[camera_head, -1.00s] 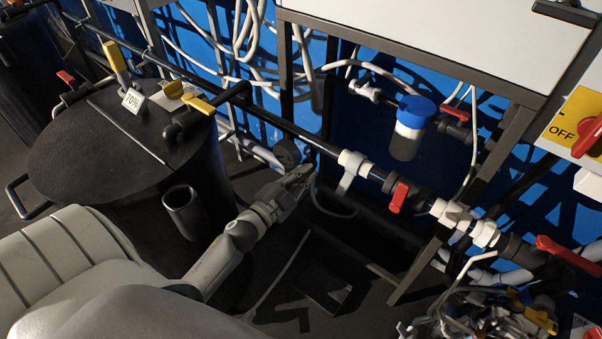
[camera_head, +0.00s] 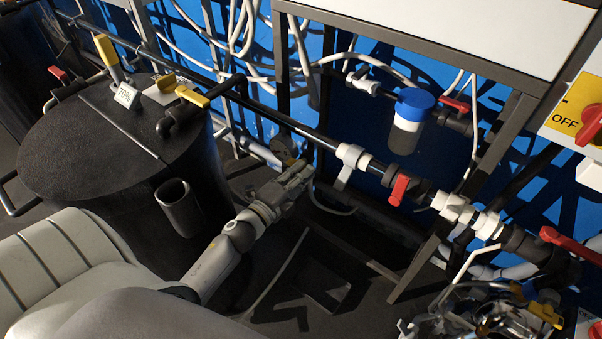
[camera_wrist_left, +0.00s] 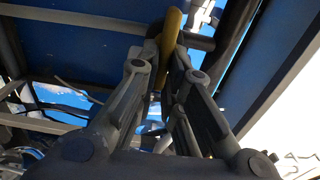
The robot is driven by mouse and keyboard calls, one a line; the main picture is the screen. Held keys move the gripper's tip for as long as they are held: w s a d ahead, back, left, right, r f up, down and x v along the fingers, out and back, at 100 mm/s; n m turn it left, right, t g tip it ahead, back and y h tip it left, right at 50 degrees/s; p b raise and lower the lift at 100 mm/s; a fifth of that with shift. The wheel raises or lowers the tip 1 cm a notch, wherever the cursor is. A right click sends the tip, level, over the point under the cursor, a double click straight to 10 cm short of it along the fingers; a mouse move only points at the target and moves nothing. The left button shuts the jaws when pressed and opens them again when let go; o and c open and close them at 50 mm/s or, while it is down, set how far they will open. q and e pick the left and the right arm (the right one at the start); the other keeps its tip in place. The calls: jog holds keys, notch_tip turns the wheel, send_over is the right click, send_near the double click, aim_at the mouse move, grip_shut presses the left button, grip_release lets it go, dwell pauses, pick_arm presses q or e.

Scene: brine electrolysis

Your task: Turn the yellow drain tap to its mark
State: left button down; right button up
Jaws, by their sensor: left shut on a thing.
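In the left wrist view, a yellow tap handle (camera_wrist_left: 169,35) stands between my left gripper's fingertips (camera_wrist_left: 164,80), and the gripper is shut on it. In the head view, my left gripper (camera_head: 302,170) reaches to the low pipework behind the black tank, just left of a white pipe clamp. The fingers hide nearly all of the tap there, with only a small yellowish trace beside them. I cannot make out the tap's mark in either view. My right gripper is not in view.
A black tank (camera_head: 90,165) stands at left, with yellow-handled valves (camera_head: 192,97) and a 70% tag (camera_head: 125,96) on top. A black pipe with a red-handled valve (camera_head: 399,189) runs along the frame at right. A blue-capped filter (camera_head: 408,125) hangs above it. Tangled parts lie at lower right.

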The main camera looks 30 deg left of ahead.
pick_arm(q)
jog(key=shift+f, duration=0.1)
dwell(0.4)
jog(key=c, duration=1.6)
grip_release()
jog(key=shift+o, duration=0.2)
jog(key=s, duration=0.7)
jog(key=shift+s+a, duration=0.25)
jog(key=shift+a, duration=0.05)
jog(key=s+d+f+n+g+y+p, duration=0.1)
jog(key=s+f+n+g, duration=0.2)
jog(key=f, duration=0.7)
jog(key=s+d+f+n+g, duration=0.15)
jog(key=s+f+n, duration=0.25)
jog(key=f, duration=0.6)
jog(key=s+d+f+n+g+y+p, duration=0.1)
jog(key=s+f+n+g, duration=0.25)
jog(key=f, duration=0.55)
jog(key=s+d+f+n+g, duration=0.1)
jog(key=s+f+n+g, duration=0.1)
jog(key=s+f, duration=0.3)
jog(key=s+d+f+n+g+p, duration=0.1)
jog(key=s+f+g, duration=0.3)
jog(key=s, duration=0.8)
jog(key=s+d+f+n+g, duration=0.2)
jog(key=s+f+n+g, duration=0.1)
jog(key=s+f, duration=0.3)
jog(key=s, duration=0.2)
jog(key=shift+s+f, duration=0.3)
jog(key=shift+f, duration=0.1)
